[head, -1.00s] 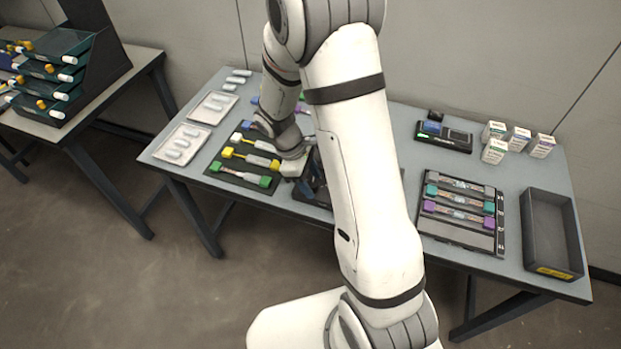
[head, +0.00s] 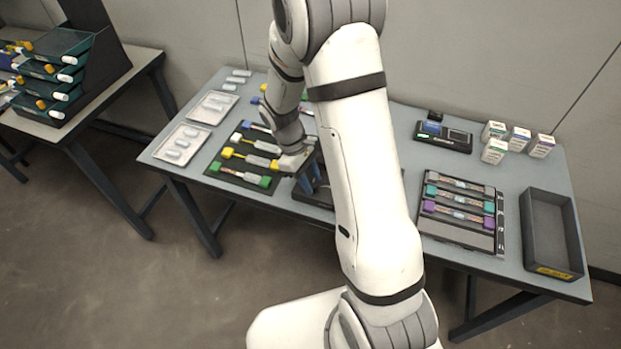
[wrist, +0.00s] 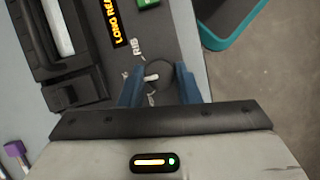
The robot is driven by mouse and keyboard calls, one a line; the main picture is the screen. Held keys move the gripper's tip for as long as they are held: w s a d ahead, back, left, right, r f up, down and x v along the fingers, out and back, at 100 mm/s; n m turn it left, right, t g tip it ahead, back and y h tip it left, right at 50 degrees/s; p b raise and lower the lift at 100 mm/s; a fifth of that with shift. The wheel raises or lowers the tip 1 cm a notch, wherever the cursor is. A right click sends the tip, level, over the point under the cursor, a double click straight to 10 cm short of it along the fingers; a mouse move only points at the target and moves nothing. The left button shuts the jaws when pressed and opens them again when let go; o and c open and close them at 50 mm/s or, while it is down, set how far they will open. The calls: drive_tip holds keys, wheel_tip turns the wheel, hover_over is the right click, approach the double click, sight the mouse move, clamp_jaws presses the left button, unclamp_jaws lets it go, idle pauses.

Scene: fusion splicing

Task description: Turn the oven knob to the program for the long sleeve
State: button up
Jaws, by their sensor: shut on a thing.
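The oven knob (wrist: 160,72) is a dark round dial with a white pointer mark, seen in the wrist view between the two blue fingers of my gripper (wrist: 160,88). The gripper is shut on the knob. The pointer lies toward the left of the picture, just below a label reading "RIB" (wrist: 138,47). Other labels around the knob are hidden or too small to read. In the head view my gripper (head: 309,181) is down at the oven, largely hidden by my arm.
A green button (wrist: 147,3) is near the display. A teal-edged tray (wrist: 232,25) lies close to the right. In the head view, a rack of coloured fibre holders (head: 215,171) stands left of the gripper, and an empty dark bin (head: 550,225) at the table's right end.

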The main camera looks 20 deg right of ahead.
drive_tip(key=o, duration=1)
drive_tip(key=shift+c, duration=0.2)
drive_tip(key=v, duration=0.8)
drive_tip(key=shift+s, duration=0.1)
drive_tip(key=s+d+r+m+t+y, duration=0.2)
drive_tip(key=s+r+m+t, duration=0.4)
drive_tip(key=s+r, duration=0.8)
drive_tip(key=s+m+y, duration=0.1)
drive_tip(key=s+m, duration=0.1)
drive_tip(key=shift+s+m, duration=0.35)
drive_tip(key=shift+m, duration=0.05)
